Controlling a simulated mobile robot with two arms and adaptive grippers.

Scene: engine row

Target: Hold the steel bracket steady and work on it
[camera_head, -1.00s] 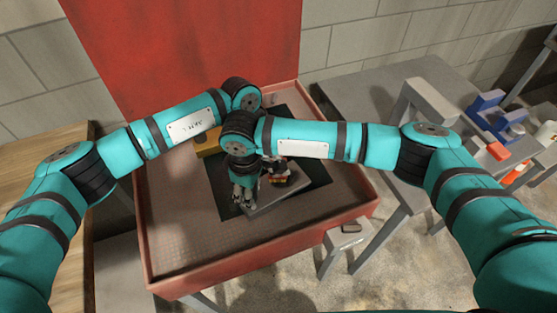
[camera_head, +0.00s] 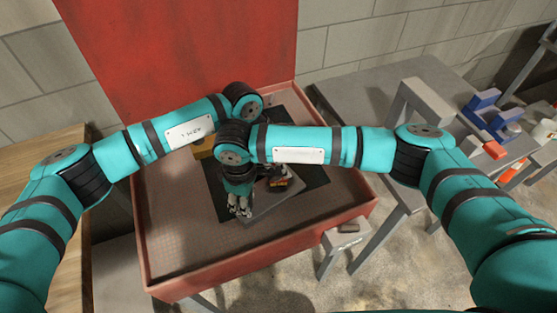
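A flat grey plate, likely the steel bracket (camera_head: 280,207), lies on a black mat (camera_head: 314,193) in the red tray; its left part is hidden. My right gripper (camera_head: 240,207) points down at the plate's left end, its fingers looking close together. I cannot tell whether it touches or grips the plate. My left arm reaches in from the left; its gripper is mostly or wholly hidden behind my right forearm. A small black and orange item (camera_head: 279,183) shows just below that forearm, over or on the plate; I cannot tell what it is.
The red-rimmed tray (camera_head: 300,245) has bare floor at its left and front. A yellow block (camera_head: 203,148) sits at the back left, partly hidden. A grey table (camera_head: 350,95) at the right carries blue blocks (camera_head: 490,113) and a red block (camera_head: 494,150).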

